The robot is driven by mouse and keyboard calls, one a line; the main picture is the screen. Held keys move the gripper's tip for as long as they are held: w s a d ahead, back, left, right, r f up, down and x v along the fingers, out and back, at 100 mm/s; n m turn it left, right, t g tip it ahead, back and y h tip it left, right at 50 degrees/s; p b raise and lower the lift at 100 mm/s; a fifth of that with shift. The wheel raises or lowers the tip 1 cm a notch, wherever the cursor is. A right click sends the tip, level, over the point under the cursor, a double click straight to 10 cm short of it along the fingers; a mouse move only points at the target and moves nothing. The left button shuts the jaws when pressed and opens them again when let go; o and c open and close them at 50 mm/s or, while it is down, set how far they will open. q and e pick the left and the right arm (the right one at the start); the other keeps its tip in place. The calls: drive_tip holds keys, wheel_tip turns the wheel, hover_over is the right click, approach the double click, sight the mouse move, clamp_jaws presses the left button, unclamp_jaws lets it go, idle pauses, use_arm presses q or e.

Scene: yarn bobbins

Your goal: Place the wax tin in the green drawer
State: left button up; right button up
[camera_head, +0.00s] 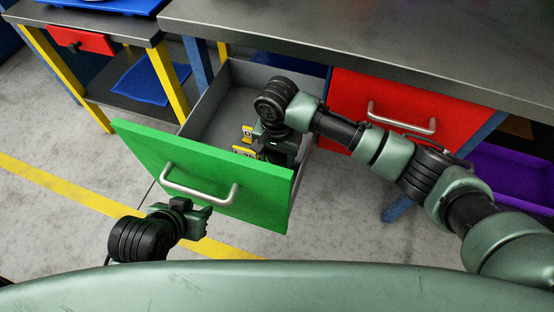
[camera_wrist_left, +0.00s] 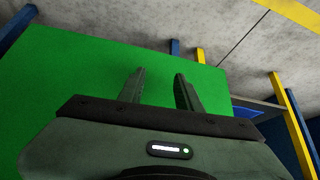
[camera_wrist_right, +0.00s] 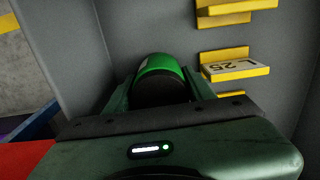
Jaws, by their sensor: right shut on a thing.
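The green drawer (camera_head: 205,165) is pulled open below the bench, with its grey inside showing. My right gripper (camera_head: 272,150) reaches down inside it. In the right wrist view a green and black rounded tin (camera_wrist_right: 160,68), which I take as the wax tin, sits between my right gripper's fingers (camera_wrist_right: 160,88), and they are shut on it. I cannot tell whether the tin touches the drawer floor. My left gripper (camera_head: 198,218) is outside, in front of the drawer face near the handle (camera_head: 200,192). In the left wrist view its fingers (camera_wrist_left: 160,88) are apart and empty.
Yellow labelled pieces (camera_wrist_right: 235,70) are in the drawer beside the tin. A closed red drawer (camera_head: 400,105) is to the right, and a purple bin (camera_head: 520,180) stands beyond. A side table with a small red drawer (camera_head: 82,40) is at left. The floor at left is clear.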

drive_tip(key=shift+f, duration=0.1)
idle(0.3)
drive_tip(key=o, duration=1.5)
drive_tip(key=shift+o, duration=0.2)
